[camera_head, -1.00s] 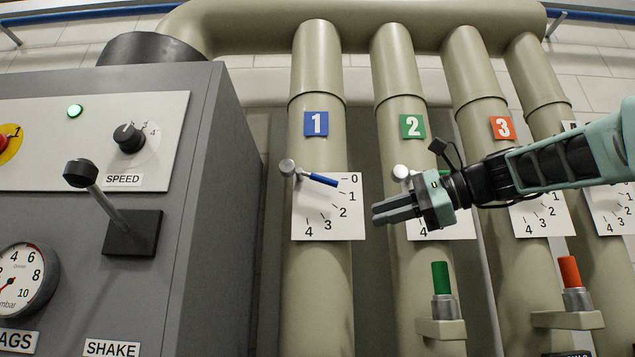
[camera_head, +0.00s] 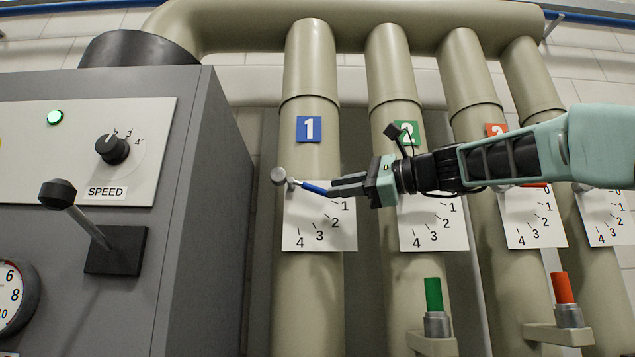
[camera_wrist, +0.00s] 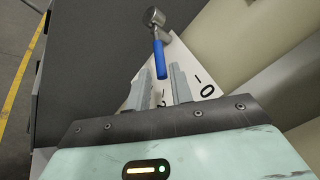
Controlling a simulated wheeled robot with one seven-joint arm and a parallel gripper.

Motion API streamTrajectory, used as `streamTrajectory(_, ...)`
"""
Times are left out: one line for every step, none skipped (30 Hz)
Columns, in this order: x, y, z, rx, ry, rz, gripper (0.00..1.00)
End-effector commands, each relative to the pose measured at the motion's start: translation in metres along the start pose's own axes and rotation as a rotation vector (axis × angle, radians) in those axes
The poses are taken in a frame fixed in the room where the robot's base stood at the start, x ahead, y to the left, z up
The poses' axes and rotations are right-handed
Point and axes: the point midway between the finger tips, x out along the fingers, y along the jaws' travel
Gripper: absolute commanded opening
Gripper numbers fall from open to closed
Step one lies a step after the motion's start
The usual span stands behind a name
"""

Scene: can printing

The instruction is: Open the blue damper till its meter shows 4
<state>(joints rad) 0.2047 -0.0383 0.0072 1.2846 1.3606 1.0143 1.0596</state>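The blue damper handle (camera_head: 313,187) sticks out from a round metal pivot (camera_head: 279,175) on the pipe with the blue 1 label (camera_head: 309,129). It points right and slightly down, near the upper end of the white scale (camera_head: 300,226) that serves as its meter. Marks 1 to 4 show; the 0 is hidden by my gripper in the head view. My gripper (camera_head: 333,187) is at the handle's free end. In the wrist view, the fingers (camera_wrist: 162,80) are apart, with the tip of the blue handle (camera_wrist: 160,60) between them and gaps at both sides.
A grey machine cabinet (camera_head: 205,230) with a black-knobbed lever (camera_head: 57,194) stands at left. Pipes 2 and 3 with their own scales (camera_head: 433,225) are behind and below my arm. A green handle (camera_head: 433,294) and a red handle (camera_head: 563,287) stand lower right.

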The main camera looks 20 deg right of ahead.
Motion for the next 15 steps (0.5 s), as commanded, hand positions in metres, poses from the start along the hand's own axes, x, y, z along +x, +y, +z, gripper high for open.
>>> streamTrajectory(0.011, -0.003, 0.002, 0.002, -0.001, 0.003, 0.22)
streamTrajectory(0.016, -0.003, 0.002, 0.002, -0.001, 0.004, 0.22)
streamTrajectory(0.023, -0.003, 0.002, 0.002, 0.0, 0.002, 0.22)
streamTrajectory(0.028, -0.002, 0.002, 0.002, -0.001, 0.003, 0.22)
streamTrajectory(0.033, -0.002, 0.002, 0.002, 0.0, 0.003, 0.22)
streamTrajectory(0.038, -0.002, 0.001, 0.001, 0.0, 0.003, 0.22)
streamTrajectory(0.042, -0.002, 0.001, 0.001, 0.0, 0.003, 0.22)
streamTrajectory(0.045, -0.002, 0.001, 0.001, 0.0, 0.002, 0.22)
streamTrajectory(0.048, -0.002, 0.001, 0.001, 0.0, 0.001, 0.22)
streamTrajectory(0.05, -0.002, 0.001, 0.001, 0.0, 0.001, 0.22)
streamTrajectory(0.052, -0.001, 0.001, 0.001, 0.0, 0.001, 0.22)
streamTrajectory(0.054, -0.001, 0.0, 0.001, 0.0, 0.001, 0.22)
streamTrajectory(0.055, -0.001, 0.0, 0.001, 0.001, 0.001, 0.22)
streamTrajectory(0.056, 0.0, 0.0, 0.001, 0.001, 0.0, 0.22)
streamTrajectory(0.057, 0.0, 0.0, 0.0, 0.001, 0.0, 0.22)
